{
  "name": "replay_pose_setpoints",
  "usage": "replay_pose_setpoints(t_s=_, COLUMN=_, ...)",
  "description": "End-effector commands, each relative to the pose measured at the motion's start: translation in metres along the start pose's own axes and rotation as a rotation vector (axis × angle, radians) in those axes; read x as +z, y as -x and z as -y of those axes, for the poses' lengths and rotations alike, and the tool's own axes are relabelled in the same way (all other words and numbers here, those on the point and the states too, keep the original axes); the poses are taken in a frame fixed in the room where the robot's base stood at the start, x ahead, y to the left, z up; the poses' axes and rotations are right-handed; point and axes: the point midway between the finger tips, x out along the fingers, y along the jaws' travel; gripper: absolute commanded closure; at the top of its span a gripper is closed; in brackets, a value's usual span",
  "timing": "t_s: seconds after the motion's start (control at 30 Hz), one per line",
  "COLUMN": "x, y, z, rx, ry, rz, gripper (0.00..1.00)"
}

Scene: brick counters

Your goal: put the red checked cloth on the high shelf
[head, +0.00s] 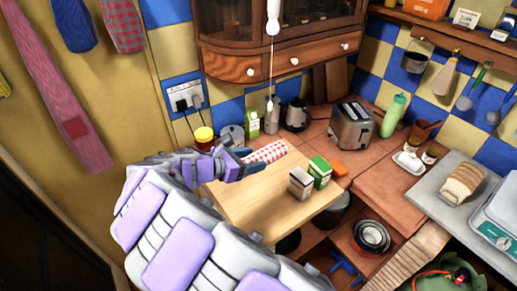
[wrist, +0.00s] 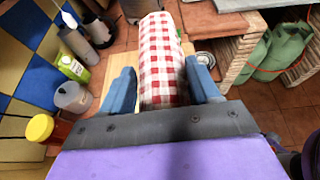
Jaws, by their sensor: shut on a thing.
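The red checked cloth (head: 266,152) is a rolled red-and-white bundle held above the wooden board on the counter. In the wrist view the cloth (wrist: 162,62) runs lengthwise between the two blue fingers. My gripper (head: 238,160) is shut on it; in the wrist view my gripper (wrist: 164,88) has a finger on each side of the roll. The high shelf (head: 460,35) appears to be the wooden ledge at the upper right, with an orange box (head: 425,8) and small cards on it.
Two small cartons (head: 300,182) stand on the wooden board (head: 255,208). A toaster (head: 352,125), green bottle (head: 393,115) and yellow-lidded jar (head: 204,138) stand around it. A wooden cabinet (head: 290,55) hangs above. Utensils and a pot (head: 414,62) hang below the ledge.

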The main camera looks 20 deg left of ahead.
Motion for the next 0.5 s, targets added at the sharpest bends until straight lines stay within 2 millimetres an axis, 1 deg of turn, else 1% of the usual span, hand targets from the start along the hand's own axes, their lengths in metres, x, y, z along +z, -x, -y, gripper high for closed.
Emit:
replay_pose_setpoints(t_s=0.17, x=0.005, y=0.000, z=0.001, rx=0.001, ry=0.000, rz=0.001, gripper=0.74)
replay_pose_setpoints(t_s=0.27, x=0.007, y=-0.009, z=0.004, rx=0.009, ry=0.005, rz=0.005, gripper=0.74)
replay_pose_setpoints(t_s=0.37, x=0.011, y=-0.027, z=0.008, rx=0.032, ry=0.012, rz=0.007, gripper=0.74)
replay_pose_setpoints(t_s=0.5, x=0.019, y=-0.065, z=0.020, rx=0.079, ry=0.035, rz=0.010, gripper=0.74)
